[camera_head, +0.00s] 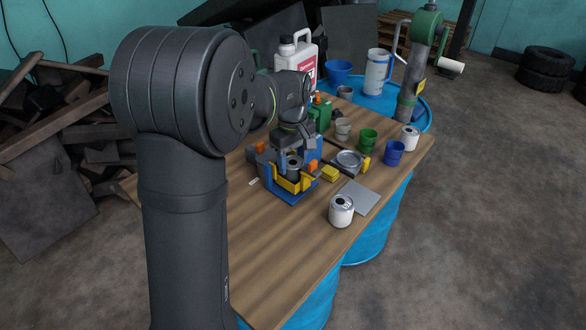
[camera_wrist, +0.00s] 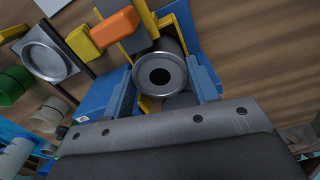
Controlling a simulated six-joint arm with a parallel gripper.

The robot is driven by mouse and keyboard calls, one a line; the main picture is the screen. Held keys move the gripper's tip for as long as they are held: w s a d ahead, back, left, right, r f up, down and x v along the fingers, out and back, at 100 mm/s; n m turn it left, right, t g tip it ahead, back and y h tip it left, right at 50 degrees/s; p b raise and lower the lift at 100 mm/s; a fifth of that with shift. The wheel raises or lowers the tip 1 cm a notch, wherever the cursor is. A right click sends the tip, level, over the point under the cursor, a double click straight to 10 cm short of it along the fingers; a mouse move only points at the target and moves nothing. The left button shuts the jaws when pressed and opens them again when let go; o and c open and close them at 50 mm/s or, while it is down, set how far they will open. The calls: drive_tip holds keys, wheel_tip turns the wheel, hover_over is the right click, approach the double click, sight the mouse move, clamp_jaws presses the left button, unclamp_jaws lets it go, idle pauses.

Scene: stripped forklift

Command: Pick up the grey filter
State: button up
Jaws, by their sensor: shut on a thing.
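The grey filter (camera_head: 293,172) is a short dark cylinder with a lighter round rim and a hole in its top. It is upright at the blue and yellow holder (camera_head: 290,198) on the table. My gripper (camera_head: 293,156) is over it from above, shut on it. In the wrist view, the filter (camera_wrist: 160,76) shows between the two sides of my gripper (camera_wrist: 162,88), with blue and yellow holder parts around it. The filter's lower part is hidden, and I cannot tell whether it is clear of the holder's base.
Orange and yellow blocks (camera_wrist: 115,27) sit close beside the filter. A round metal dish (camera_head: 348,159), a white can (camera_head: 341,210), a grey plate (camera_head: 361,196), and green (camera_head: 368,140) and blue (camera_head: 394,152) cups stand to the right. The table's near end (camera_head: 265,270) is clear.

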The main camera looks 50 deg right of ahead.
sight(294, 161)
drive_tip(key=shift+r, duration=0.1)
wheel_tip(294, 161, up, 8)
drive_tip(key=shift+r, duration=0.15)
drive_tip(key=shift+s+d+r, duration=0.1)
drive_tip(key=shift+d+r, duration=0.05)
drive_tip(key=shift+r, duration=0.2)
drive_tip(key=s+d+f, duration=0.3)
drive_tip(key=s+d, duration=0.1)
drive_tip(key=s, duration=0.4)
drive_tip(key=s+d+f, duration=0.2)
drive_tip(key=s+d, duration=0.2)
drive_tip(key=s, duration=0.4)
drive_tip(key=shift+d+f, duration=0.1)
drive_tip(key=shift+f, duration=2.75)
drive_tip(key=shift+f, duration=0.2)
